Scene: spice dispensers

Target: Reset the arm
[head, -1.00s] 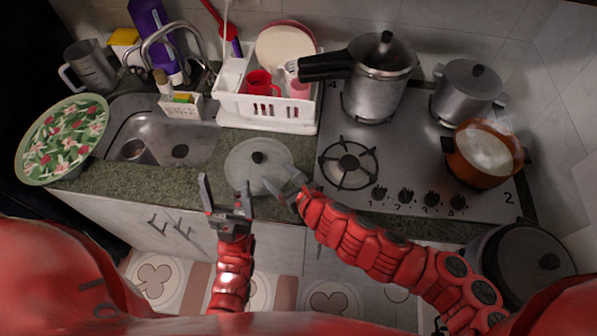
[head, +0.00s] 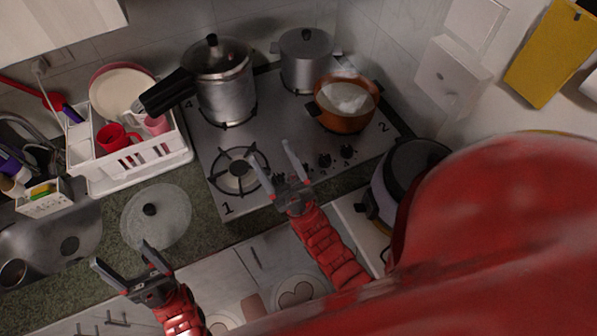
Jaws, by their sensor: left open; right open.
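My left gripper (head: 122,267) is open and empty in the head view. It is at the lower left, over the counter's front edge and just below the glass lid. My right gripper (head: 275,170) is open and empty, its fingers pointing up over the front of the stove, right of the empty burner. Both red arms reach in from below. Part of my red body covers the lower right of the view.
The stove (head: 205,150) holds a pressure cooker (head: 225,90), a grey pot (head: 306,65) and an orange pot (head: 345,118). A glass lid (head: 170,222) lies on the counter. A white dish rack (head: 85,180) and sink (head: 40,250) are left. A dark-lidded cooker (head: 385,185) stands right.

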